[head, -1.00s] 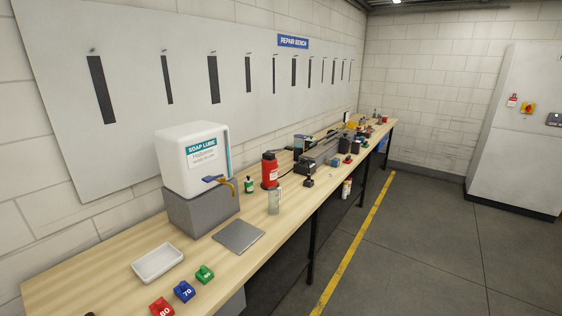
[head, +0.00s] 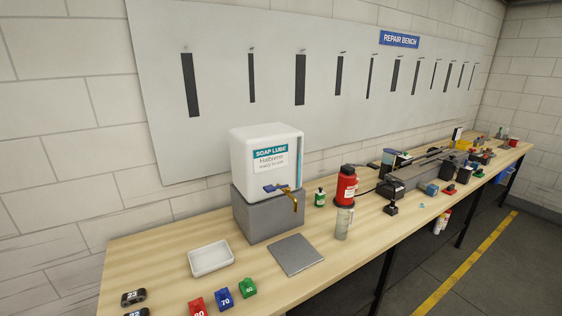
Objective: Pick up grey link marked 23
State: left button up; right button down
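The dark grey link marked 23 (head: 133,297) lies on the wooden bench (head: 160,260) at its near left end, low in the head view. A second dark link (head: 137,312), which seems to read 22, lies just in front of it and is cut by the bottom edge. Neither of my grippers shows in the head view.
Red (head: 197,307), blue (head: 224,298) and green (head: 248,288) numbered blocks sit right of the links. A white tray (head: 212,270), a grey plate (head: 316,268) and the soap lube tank (head: 268,160) on a grey block stand farther back.

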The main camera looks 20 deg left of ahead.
aim_at(139, 296)
jog(key=i+l+u, duration=0.1)
jog(key=u, duration=0.35)
jog(key=i+l+u, duration=0.25)
jog(key=u, duration=0.2)
jog(key=i+l+u, duration=0.1)
jog(key=l+u, duration=0.15)
jog(key=u, duration=0.2)
jog(key=i+l+u, duration=0.1)
jog(key=l+u, duration=0.15)
jog(key=u, duration=0.2)
jog(key=i+l+u, duration=0.2)
jog(key=l+u, duration=0.2)
jog(key=k+l, duration=0.05)
